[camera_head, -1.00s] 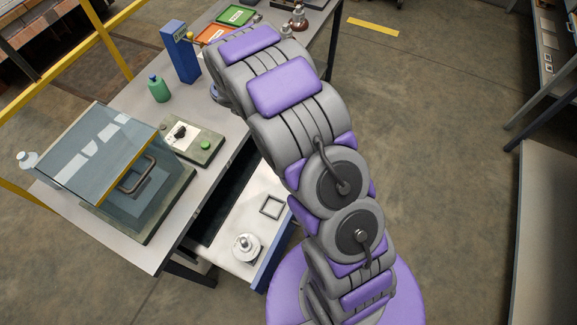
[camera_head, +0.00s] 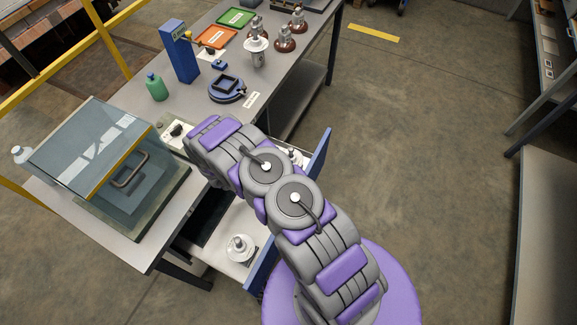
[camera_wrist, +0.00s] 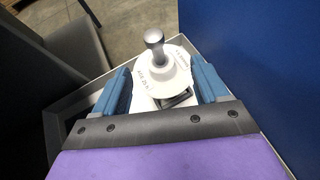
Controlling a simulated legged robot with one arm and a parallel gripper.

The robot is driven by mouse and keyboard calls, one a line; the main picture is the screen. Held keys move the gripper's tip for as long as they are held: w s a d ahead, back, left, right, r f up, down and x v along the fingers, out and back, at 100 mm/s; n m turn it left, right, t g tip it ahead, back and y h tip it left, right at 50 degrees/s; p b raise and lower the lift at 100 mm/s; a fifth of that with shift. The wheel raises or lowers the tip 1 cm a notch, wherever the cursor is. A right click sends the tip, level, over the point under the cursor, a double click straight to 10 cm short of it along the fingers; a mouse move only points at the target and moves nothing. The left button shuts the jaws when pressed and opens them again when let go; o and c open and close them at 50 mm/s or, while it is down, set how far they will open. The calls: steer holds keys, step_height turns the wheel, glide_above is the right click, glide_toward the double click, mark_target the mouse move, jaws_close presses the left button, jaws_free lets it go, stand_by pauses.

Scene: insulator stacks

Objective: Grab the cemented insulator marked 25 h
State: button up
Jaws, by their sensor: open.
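In the wrist view my gripper (camera_wrist: 161,66) is open, its two blue fingers on either side of a white insulator (camera_wrist: 166,74) with a metal pin on top. The insulator's disc carries printed labels too small to read surely. A dark frame-like part shows below the disc. In the head view one white insulator (camera_head: 240,248) stands in the near part of the open drawer. Another insulator (camera_head: 293,155) shows partly behind my arm in the drawer's far part. My gripper is hidden by my arm there. I cannot tell which insulator reads 25 h.
The blue drawer front (camera_head: 262,270) borders the drawer; a blue wall (camera_wrist: 250,60) stands close right in the wrist view. On the bench are a glass-lidded box (camera_head: 95,150), a blue post (camera_head: 180,52), a round blue fixture (camera_head: 226,89) and several insulators (camera_head: 257,52).

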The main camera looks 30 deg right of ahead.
mark_target(291, 156)
steer(key=b+x, duration=0.1)
steer(key=x, duration=0.2)
steer(key=b+x, duration=0.1)
steer(key=x, duration=0.2)
steer(key=shift+f, duration=0.45)
steer(key=shift+w+d+f, duration=0.1)
steer(key=shift+w+d, duration=0.05)
steer(key=shift+d, duration=0.15)
jaws_close()
stand_by(0.3)
